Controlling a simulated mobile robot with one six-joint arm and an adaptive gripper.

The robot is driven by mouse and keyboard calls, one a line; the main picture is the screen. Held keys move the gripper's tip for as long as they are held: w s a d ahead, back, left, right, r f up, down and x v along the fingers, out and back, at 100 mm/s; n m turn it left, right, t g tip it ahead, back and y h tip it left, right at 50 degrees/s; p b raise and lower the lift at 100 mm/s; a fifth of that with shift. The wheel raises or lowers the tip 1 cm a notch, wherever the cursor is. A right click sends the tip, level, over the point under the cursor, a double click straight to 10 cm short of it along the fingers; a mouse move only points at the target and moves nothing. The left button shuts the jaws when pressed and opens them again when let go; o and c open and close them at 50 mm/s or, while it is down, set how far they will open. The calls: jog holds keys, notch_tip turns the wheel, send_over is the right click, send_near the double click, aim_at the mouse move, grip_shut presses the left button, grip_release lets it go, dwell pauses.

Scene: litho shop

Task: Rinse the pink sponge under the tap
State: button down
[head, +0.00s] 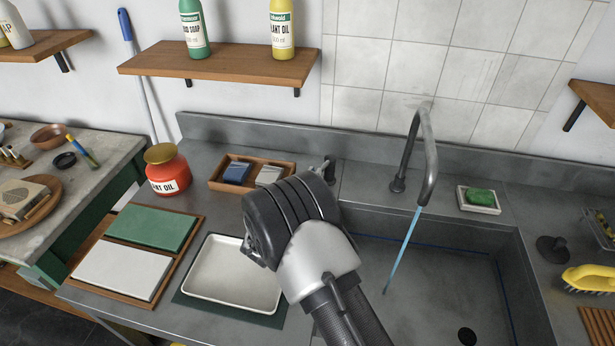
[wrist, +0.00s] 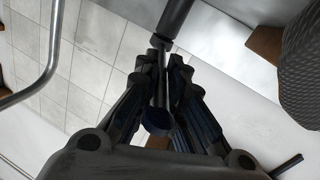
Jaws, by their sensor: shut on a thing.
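The tap (head: 428,150) arches over the back of the grey sink (head: 440,262), and a blue stream of water (head: 403,250) runs from its spout into the basin. A curved metal pipe, probably the spout, shows in the wrist view (wrist: 45,62). My gripper (wrist: 165,62) is shut on a slim dark rod (wrist: 158,118), which looks like a lever; what it belongs to is unclear. In the head view my wrist hides the fingers, left of the tap. No pink sponge is visible in either view.
A wooden tray (head: 224,184) with blue and grey blocks stands behind my wrist. An empty white tray (head: 216,285) lies left of the sink. A red jar (head: 168,176) stands behind it. A green sponge (head: 480,197) in a dish and a yellow brush (head: 588,278) are at right.

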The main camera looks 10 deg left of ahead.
jog(key=shift+a+r, duration=0.1)
jog(key=shift+r, duration=0.15)
jog(key=c, duration=1.6)
grip_release()
jog(key=shift+c, duration=0.2)
jog(key=shift+f, duration=0.1)
notch_tip(320, 180, up, 10)
jog(key=shift+r, duration=0.1)
